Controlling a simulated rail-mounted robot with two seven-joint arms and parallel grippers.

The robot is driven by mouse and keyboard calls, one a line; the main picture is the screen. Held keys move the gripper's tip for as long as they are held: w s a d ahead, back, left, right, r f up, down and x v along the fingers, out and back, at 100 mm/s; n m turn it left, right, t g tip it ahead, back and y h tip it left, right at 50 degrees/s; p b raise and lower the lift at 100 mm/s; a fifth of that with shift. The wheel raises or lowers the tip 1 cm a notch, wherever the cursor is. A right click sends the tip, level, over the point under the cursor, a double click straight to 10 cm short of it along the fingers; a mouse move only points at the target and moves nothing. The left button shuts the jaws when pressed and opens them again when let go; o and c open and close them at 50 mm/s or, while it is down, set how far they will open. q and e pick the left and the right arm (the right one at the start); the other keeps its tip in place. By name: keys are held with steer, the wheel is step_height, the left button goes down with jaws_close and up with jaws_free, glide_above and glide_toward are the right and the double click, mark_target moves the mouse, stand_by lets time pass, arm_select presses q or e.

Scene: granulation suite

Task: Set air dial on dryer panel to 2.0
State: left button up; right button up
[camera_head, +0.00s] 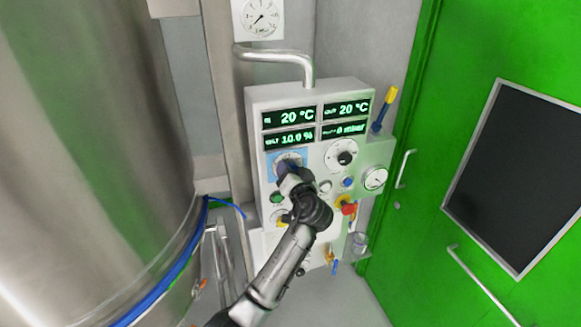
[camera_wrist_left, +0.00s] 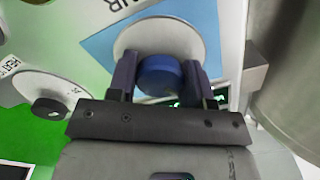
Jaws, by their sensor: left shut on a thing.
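The dryer panel (camera_head: 300,98) is a white box on the wall with green-lit displays. Its air dial (camera_head: 284,158), a round pale scale on a blue patch, sits at the panel's left, below the displays. In the left wrist view the dial's pale disc (camera_wrist_left: 160,34) carries a round blue knob (camera_wrist_left: 160,76). My left gripper (camera_head: 287,173) is at this dial, its two dark fingers on either side of the knob and shut on it. The gripper hides part of the scale, and the dial's setting cannot be read. My right gripper is not in view.
A heat dial (camera_head: 344,156) with a black knob is to the right of the air dial. A red and yellow stop button (camera_head: 347,207) and a small gauge (camera_head: 375,179) are nearby. A large steel vessel (camera_head: 90,140) stands left; a green door (camera_head: 440,200) is right.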

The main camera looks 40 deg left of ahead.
arm_select(q)
steer(key=m+p, duration=0.2)
steer(key=m, duration=0.2)
steer(key=shift+r+p, duration=0.15)
steer(key=shift+p, duration=0.25)
steer(key=shift+m+p, duration=0.35)
steer(key=shift+m, duration=0.35)
steer(key=o, duration=0.9)
steer(key=shift+d, duration=0.1)
steer(key=shift+b+v, duration=1.3)
steer(key=shift+v, duration=5.55)
